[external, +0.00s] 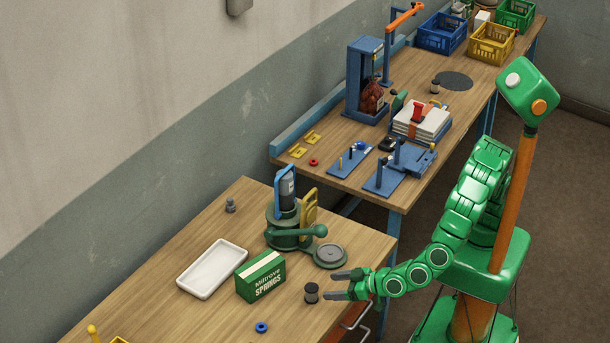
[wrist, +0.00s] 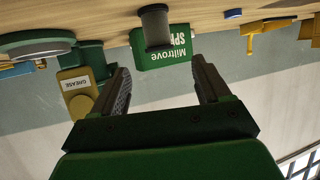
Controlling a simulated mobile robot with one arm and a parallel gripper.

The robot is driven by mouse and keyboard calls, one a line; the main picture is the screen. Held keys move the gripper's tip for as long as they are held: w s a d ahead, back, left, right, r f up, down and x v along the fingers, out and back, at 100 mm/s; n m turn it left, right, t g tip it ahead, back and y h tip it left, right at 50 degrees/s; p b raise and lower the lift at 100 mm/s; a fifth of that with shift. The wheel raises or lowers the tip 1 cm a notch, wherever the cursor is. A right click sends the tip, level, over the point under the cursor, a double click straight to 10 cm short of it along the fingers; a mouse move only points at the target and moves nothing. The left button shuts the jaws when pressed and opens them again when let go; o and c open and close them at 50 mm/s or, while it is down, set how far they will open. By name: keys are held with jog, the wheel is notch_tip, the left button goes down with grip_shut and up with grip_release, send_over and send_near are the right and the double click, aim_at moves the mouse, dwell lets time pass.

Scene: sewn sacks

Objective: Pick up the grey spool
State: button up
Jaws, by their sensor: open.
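A grey spool (external: 311,292) with dark ends stands upright on the near wooden table, close to its right edge. In the wrist view the spool (wrist: 155,28) shows upside down at the top, beyond the fingertips and roughly centred between them. My gripper (external: 334,285) is open and empty, just right of the spool, with its fingers pointing at it. Both fingers of my gripper (wrist: 159,75) show wide apart in the wrist view. The spool appears to be apart from the fingers.
A green springs box (external: 261,277) stands behind the spool, left of it. A blue ring (external: 262,327) lies in front. A green press (external: 291,232) and a white tray (external: 212,268) are further back.

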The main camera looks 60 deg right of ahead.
aim_at(312, 292)
notch_tip(312, 292, down, 4)
jog(key=shift+r, duration=0.2)
jog(key=shift+x, duration=1.3)
jog(key=shift+w+a, duration=0.2)
jog(key=shift+w, duration=0.55)
jog(key=shift+w+a, duration=0.15)
jog(key=shift+w, duration=0.65)
jog(key=shift+x, duration=1.1)
jog(key=c, duration=1)
